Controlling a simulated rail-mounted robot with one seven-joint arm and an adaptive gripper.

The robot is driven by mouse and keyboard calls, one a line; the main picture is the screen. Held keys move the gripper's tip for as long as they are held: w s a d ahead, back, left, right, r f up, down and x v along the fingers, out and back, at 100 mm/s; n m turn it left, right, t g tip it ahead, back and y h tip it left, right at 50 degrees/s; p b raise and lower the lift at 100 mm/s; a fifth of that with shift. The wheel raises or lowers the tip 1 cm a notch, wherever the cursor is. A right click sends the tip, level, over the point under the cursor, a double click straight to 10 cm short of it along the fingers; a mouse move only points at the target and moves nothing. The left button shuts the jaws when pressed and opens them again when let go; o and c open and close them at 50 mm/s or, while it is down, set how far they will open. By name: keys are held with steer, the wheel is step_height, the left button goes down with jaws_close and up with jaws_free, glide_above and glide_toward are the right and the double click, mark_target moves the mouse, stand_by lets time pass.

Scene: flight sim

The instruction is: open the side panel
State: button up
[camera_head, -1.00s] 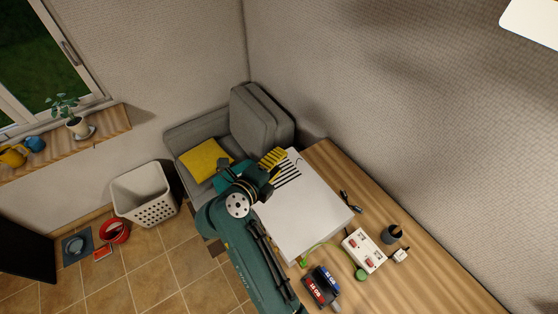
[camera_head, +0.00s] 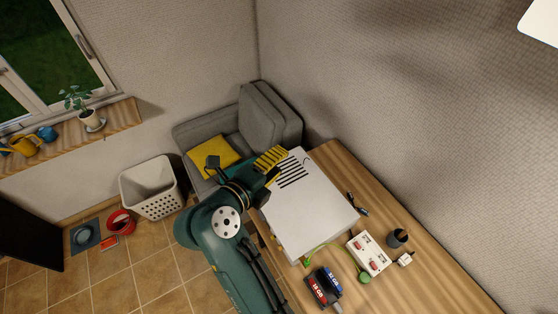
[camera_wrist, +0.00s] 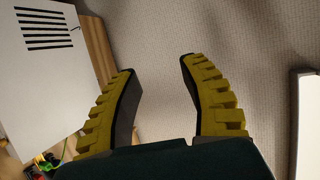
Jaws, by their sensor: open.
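A white box-shaped case (camera_head: 308,208) lies on the wooden table, with several black vent slots at the far end of its broad top face. This face looks like the side panel, and it lies flat with no visible gap. The case also shows at the left of the wrist view (camera_wrist: 42,85). My gripper (camera_head: 270,158) is at the far left corner of the case near the slots, and part of the arm hides the case's left edge. In the wrist view, the yellow ribbed fingers of my gripper (camera_wrist: 158,65) are apart with nothing between them, clear of the case.
A power strip (camera_head: 368,252), a dark cup (camera_head: 397,238) and red and blue memory packs (camera_head: 324,286) lie on the table near the case. A grey armchair (camera_head: 268,118) with a yellow cushion stands behind. A white basket (camera_head: 150,188) is on the floor at left.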

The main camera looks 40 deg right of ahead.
steer(key=shift+s+a+r, duration=0.25)
steer(key=shift+a+r, duration=0.25)
steer(key=shift+r, duration=0.1)
steer(key=v, duration=1.2)
steer(key=shift+d, duration=0.1)
